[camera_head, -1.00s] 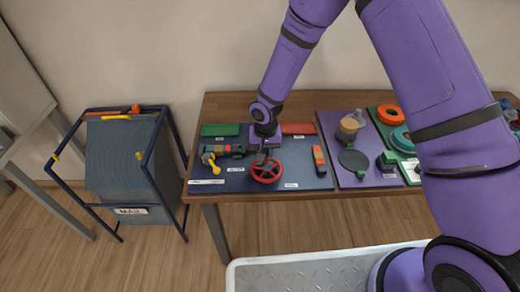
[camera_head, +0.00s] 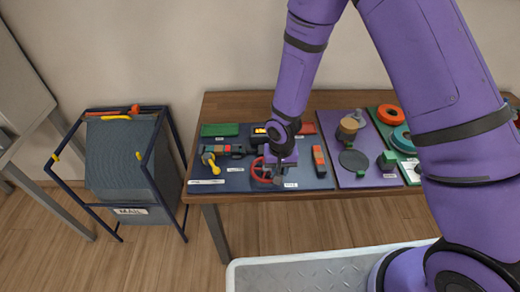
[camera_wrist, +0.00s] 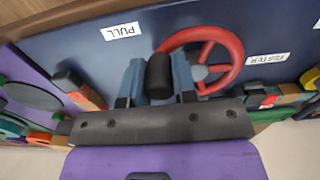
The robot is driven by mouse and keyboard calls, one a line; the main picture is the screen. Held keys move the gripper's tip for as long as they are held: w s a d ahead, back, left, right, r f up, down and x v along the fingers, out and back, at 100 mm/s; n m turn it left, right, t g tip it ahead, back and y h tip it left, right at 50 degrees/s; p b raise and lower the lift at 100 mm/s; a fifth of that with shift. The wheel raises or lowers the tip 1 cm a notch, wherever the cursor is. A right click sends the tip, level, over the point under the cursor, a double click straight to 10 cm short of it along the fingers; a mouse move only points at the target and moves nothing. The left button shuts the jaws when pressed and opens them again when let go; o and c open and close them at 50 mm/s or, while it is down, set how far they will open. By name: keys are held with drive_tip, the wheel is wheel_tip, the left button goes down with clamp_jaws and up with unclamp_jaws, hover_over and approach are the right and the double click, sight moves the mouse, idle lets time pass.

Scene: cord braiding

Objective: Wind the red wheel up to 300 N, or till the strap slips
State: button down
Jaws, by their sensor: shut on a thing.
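The red wheel (camera_head: 257,172) lies on the dark blue board. In the wrist view its red rim (camera_wrist: 240,58) and grey hub are plain, just right of my fingers. My gripper (camera_wrist: 160,72) is shut on the wheel's black handle (camera_wrist: 159,78), with one grey-blue finger on each side. In the head view my gripper (camera_head: 277,178) hangs over the wheel's right front side and hides part of it. A small display with yellow lit characters (camera_head: 261,130) stands behind the wheel, too small to read. The strap cannot be made out clearly.
On the blue board (camera_head: 218,183) are a green block (camera_head: 220,130), a partly hidden red block (camera_head: 309,128), a yellow-handled tool (camera_head: 212,163) and an orange-topped black piece (camera_head: 319,160). A purple board (camera_head: 345,181) with several parts adjoins on the right.

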sight(253, 173)
drive_tip(key=shift+s+a, duration=0.45)
drive_tip(key=shift+a, duration=0.2)
drive_tip(key=shift+s+a, duration=0.45)
drive_tip(key=shift+a, duration=0.8)
drive_tip(key=shift+a, duration=0.15)
drive_tip(key=shift+w+a, duration=0.15)
drive_tip(key=shift+a, duration=0.6)
drive_tip(key=w+a, duration=0.2)
drive_tip(key=w, duration=0.1)
drive_tip(key=shift+w+a, duration=0.15)
drive_tip(key=shift+a, duration=0.25)
